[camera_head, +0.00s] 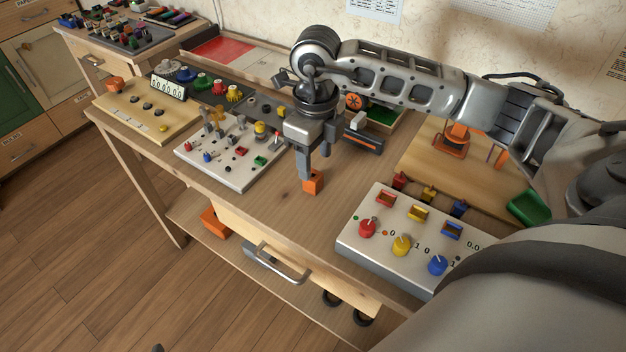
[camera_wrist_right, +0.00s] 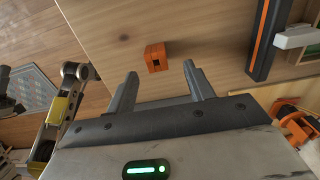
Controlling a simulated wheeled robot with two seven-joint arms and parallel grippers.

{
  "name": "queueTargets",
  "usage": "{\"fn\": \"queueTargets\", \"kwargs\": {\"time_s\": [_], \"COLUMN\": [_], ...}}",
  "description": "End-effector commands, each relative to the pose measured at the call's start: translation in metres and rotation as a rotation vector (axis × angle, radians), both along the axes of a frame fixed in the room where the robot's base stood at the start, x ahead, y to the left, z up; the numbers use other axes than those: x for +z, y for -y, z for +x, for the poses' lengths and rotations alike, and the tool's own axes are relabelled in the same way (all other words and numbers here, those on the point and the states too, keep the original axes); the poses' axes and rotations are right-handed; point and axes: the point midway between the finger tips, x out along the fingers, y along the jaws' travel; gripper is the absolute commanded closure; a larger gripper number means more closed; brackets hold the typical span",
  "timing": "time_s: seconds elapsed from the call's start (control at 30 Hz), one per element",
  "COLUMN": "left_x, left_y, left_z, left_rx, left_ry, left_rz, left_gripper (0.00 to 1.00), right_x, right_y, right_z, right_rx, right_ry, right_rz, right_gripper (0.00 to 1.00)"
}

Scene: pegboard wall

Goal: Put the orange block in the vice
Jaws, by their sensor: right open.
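The orange block (camera_head: 313,184) is a small cube on the bare wooden tabletop near its front edge.
A white panel (camera_head: 238,178) with knobs and switches is left of the block. A white control box (camera_head: 379,238) with coloured knobs is to the right. A dark bar with an orange stripe (camera_head: 362,141) lies behind. Bare tabletop surrounds the block.

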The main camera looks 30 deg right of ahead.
Motion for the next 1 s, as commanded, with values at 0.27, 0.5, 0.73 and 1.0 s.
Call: {"fn": "queueTargets", "kwargs": {"time_s": [0.27, 0.5, 0.73, 1.0], "left_x": [0.004, 0.001, 0.000, 0.000], "left_y": [0.000, -0.001, -0.001, -0.001], "left_z": [0.000, -0.001, -0.001, 0.000], "left_rx": [0.000, 0.000, 0.000, 0.000], "left_ry": [0.001, -0.003, -0.006, -0.004], "left_rz": [0.004, 0.006, 0.008, 0.008], "left_gripper": [0.64, 0.64, 0.64, 0.64], "right_x": [-0.030, -0.054, -0.055, -0.054], "right_y": [-0.005, -0.005, -0.005, -0.005], "right_z": [-0.001, 0.000, 0.000, 0.000], "right_rx": [0.000, 0.001, 0.001, 0.000], "right_ry": [-0.004, 0.000, 0.001, 0.001], "right_rz": [0.000, 0.000, 0.000, 0.000], "right_gripper": [0.47, 0.47, 0.50, 0.98]}}
